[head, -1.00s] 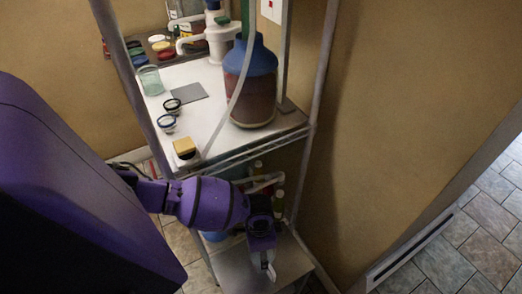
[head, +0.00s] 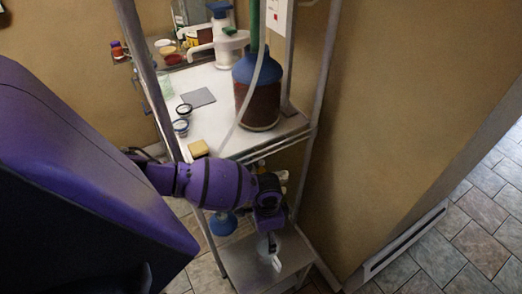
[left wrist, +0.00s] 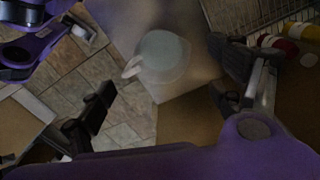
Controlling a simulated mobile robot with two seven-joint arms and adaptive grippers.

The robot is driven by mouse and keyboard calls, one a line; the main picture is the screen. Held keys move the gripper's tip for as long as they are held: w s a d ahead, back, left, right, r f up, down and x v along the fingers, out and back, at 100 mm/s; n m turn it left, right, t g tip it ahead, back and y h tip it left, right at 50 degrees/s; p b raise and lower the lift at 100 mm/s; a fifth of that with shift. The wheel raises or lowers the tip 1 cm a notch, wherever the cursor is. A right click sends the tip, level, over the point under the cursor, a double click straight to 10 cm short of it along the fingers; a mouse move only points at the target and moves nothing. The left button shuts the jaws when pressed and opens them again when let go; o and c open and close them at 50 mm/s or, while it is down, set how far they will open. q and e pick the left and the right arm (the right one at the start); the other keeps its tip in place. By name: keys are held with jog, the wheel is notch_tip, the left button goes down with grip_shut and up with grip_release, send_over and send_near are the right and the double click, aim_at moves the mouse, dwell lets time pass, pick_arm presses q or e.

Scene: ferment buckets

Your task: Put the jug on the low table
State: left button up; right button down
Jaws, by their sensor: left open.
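The jug (left wrist: 163,57) is pale and translucent, with a handle on its left side in the left wrist view. It stands upright on the grey top of the low table (left wrist: 185,86), seen from above. In the head view the low table (head: 245,262) is at the bottom, and the jug is a faint pale shape (head: 293,246) partly hidden by my gripper. My left gripper (left wrist: 160,67) is open, its fingers spread on either side of the jug and apart from it in the picture. In the head view the left gripper (head: 272,244) points down over the low table.
A rack shelf (head: 215,115) above carries a large blue-topped bottle (head: 257,90), a grey card (head: 198,97) and a yellow block (head: 198,148). A blue object (head: 222,223) is beneath it. Capped items (left wrist: 287,46) sit near a wire rack. The wall is close at right.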

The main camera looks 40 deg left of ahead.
pick_arm(q)
notch_tip(320, 180, up, 4)
jog(key=p, duration=0.2)
jog(key=s+d+f+n+t+h, duration=0.2)
jog(key=s+d+t, duration=0.15)
jog(key=d, duration=0.35)
jog(key=s+d+f+n+t+h, duration=0.15)
jog(key=s+d, duration=0.25)
jog(key=d, duration=0.4)
jog(key=s+a+r+n+t+y, duration=0.2)
jog(key=s+a+n+t+y, duration=0.1)
jog(key=s+a, duration=0.4)
jog(key=a+n+t, duration=0.1)
jog(key=a, duration=0.2)
jog(key=shift+s, duration=0.15)
jog(key=shift+r+y, duration=0.1)
jog(key=shift+y, duration=0.15)
